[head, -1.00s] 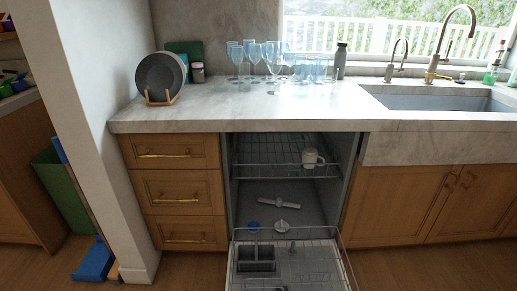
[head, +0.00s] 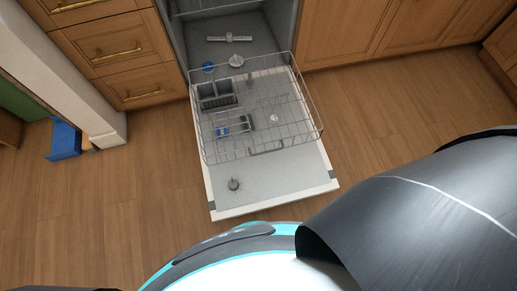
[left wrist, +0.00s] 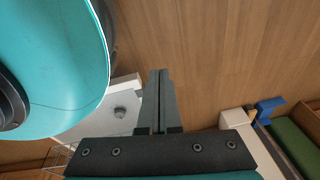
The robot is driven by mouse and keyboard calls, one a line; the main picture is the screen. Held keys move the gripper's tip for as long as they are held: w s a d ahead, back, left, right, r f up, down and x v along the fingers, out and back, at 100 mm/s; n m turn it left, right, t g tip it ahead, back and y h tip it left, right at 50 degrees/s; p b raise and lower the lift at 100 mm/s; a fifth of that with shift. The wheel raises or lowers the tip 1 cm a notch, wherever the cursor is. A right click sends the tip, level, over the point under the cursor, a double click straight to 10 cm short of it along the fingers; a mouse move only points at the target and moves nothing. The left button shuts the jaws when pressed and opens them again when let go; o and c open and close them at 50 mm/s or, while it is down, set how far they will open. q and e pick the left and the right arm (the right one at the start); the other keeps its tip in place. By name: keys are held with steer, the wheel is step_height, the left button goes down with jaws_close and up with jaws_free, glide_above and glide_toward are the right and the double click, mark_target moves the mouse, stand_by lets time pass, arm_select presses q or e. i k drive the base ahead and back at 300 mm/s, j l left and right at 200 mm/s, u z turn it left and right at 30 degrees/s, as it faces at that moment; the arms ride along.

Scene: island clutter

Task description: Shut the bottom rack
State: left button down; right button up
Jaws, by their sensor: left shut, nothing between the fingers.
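The bottom rack (head: 290,128) is a wire basket pulled out over the lowered dishwasher door (head: 275,188) in the head view. A grey cutlery basket (head: 216,95) stands in its back left part. A corner of the door (left wrist: 122,105) also shows in the left wrist view, with a bit of rack wire at the lower left. My left gripper (left wrist: 160,75) is shut and empty in the left wrist view, beside the door and over the wood floor, apart from the rack. Neither gripper shows in the head view.
Wooden drawers (head: 110,45) flank the dishwasher on the left, cabinet doors (head: 345,30) on the right. A blue object (head: 64,140) lies by the wall end (head: 100,120) at left. The wood floor (head: 130,200) around the door is clear.

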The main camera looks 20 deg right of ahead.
mark_target(283, 146)
steer(key=l+u, duration=0.15)
steer(key=l, duration=0.8)
steer(key=l+u, duration=0.15)
steer(key=l, duration=0.3)
steer(key=k+l+u, duration=0.15)
steer(key=l, duration=0.3)
steer(key=l+u, duration=0.1)
steer(key=l, duration=0.35)
steer(key=k+l+u, duration=0.15)
steer(key=l, duration=0.3)
steer(key=i+l+u, duration=0.1)
steer(key=l, duration=0.2)
steer(key=i+l+u, duration=0.25)
steer(key=l, duration=0.35)
steer(key=i+l+u, duration=0.15)
steer(key=i+l, duration=0.1)
steer(key=l, duration=0.05)
